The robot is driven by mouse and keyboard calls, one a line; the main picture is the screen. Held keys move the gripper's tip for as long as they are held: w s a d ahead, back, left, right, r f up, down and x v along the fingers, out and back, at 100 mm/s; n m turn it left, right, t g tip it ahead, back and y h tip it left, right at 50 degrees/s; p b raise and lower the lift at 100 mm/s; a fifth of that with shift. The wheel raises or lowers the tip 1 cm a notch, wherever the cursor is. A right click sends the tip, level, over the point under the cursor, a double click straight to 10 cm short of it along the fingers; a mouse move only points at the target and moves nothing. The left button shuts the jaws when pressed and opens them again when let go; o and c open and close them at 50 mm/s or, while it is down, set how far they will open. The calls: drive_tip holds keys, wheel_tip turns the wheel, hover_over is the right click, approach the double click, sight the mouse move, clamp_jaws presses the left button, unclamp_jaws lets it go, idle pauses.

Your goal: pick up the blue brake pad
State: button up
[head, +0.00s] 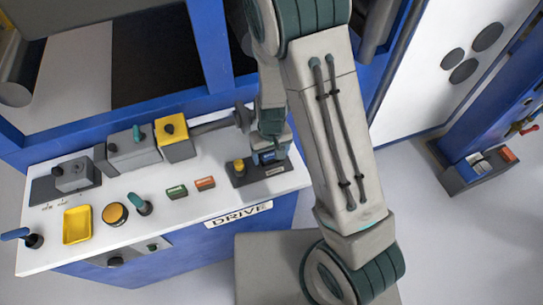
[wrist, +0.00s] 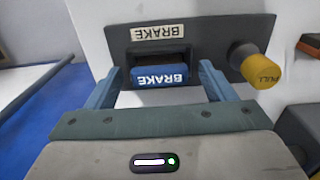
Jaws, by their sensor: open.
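The blue brake pad (wrist: 160,76) sits in a slot of the dark brake holder (wrist: 208,38), with white BRAKE lettering that shows upside down in the wrist view. My gripper (wrist: 157,85) is open, with one finger on each side of the pad. A gap shows between the pad and each finger, and the pad's depth in the slot is hard to judge. The holder (head: 250,176) lies at the right end of the white console.
A yellow PULL knob (wrist: 261,70) stands on the holder, right of my gripper in the wrist view. The white console (head: 150,205) carries green (head: 177,192) and orange (head: 205,183) buttons, levers and a yellow tray (head: 76,225). Blue machine frames stand behind.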

drive_tip(key=c, duration=1.2)
drive_tip(key=shift+o, duration=0.2)
drive_tip(key=shift+r, duration=0.1)
